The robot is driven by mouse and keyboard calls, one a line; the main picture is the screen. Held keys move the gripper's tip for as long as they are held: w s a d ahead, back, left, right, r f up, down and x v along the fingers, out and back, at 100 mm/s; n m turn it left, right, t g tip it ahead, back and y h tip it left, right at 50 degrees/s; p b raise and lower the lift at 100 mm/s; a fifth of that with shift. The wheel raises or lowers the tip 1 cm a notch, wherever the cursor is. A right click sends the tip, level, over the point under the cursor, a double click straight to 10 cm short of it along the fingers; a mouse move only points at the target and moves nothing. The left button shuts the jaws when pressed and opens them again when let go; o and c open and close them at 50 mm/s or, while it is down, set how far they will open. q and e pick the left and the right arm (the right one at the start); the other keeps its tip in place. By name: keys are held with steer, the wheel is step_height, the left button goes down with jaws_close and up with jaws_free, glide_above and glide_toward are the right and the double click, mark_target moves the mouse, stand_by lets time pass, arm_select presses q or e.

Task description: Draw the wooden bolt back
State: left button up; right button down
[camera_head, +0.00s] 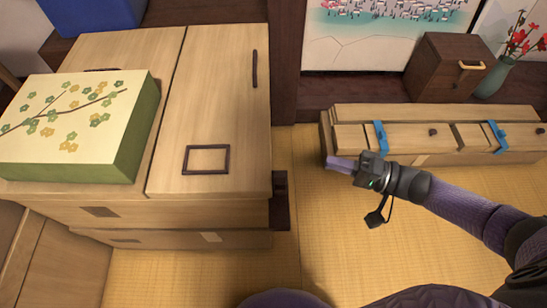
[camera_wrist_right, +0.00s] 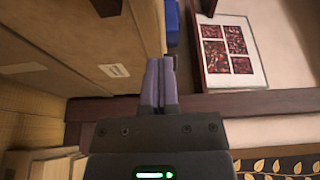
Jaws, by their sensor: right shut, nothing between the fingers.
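A long, low wooden box (camera_head: 440,113) lies at the right of the head view, with wooden pieces, blue brackets (camera_head: 381,136) and a small dark knob (camera_head: 432,132) along its near side. A short dark wooden piece (camera_head: 280,184) sits at the right side of the large pale cabinet (camera_head: 220,110). I cannot tell for sure which piece is the bolt. My right gripper (camera_head: 340,163) is shut and empty, in front of the low box's left end; I cannot tell whether it touches. Its closed fingers also show in the right wrist view (camera_wrist_right: 160,84). My left gripper is out of view.
A flower-patterned box (camera_head: 80,115) stands on the cabinet's left part. A small brown chest (camera_head: 447,68) and a green vase (camera_head: 494,78) stand behind the low box. Tatami floor (camera_head: 330,240) is open in front.

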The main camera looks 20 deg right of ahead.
mark_target(280, 181)
arm_select(q)
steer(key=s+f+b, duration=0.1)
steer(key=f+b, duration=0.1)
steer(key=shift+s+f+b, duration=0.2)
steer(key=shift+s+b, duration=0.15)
steer(key=shift+b, duration=0.05)
arm_select(e)
steer(key=w+a, duration=0.1)
steer(key=a, duration=0.8)
steer(key=shift+w+a+r, duration=0.15)
steer(key=shift+w+r, duration=0.05)
steer(key=shift+w, duration=0.2)
arm_select(q)
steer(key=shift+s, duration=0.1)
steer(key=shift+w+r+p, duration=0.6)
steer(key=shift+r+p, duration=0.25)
steer(key=shift+p, duration=0.2)
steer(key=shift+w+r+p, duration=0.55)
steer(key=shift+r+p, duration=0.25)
steer(key=shift+p, duration=0.25)
arm_select(e)
steer(key=shift+s+a+f, duration=0.1)
steer(key=shift+s+a, duration=0.15)
steer(key=shift+s, duration=0.7)
steer(key=shift+s+a+r, duration=0.1)
steer(key=shift+s+a, duration=0.2)
steer(key=shift+s, duration=0.6)
steer(key=shift+s+a+f, duration=0.1)
steer(key=shift+s+a, duration=0.15)
steer(key=shift+s, duration=0.7)
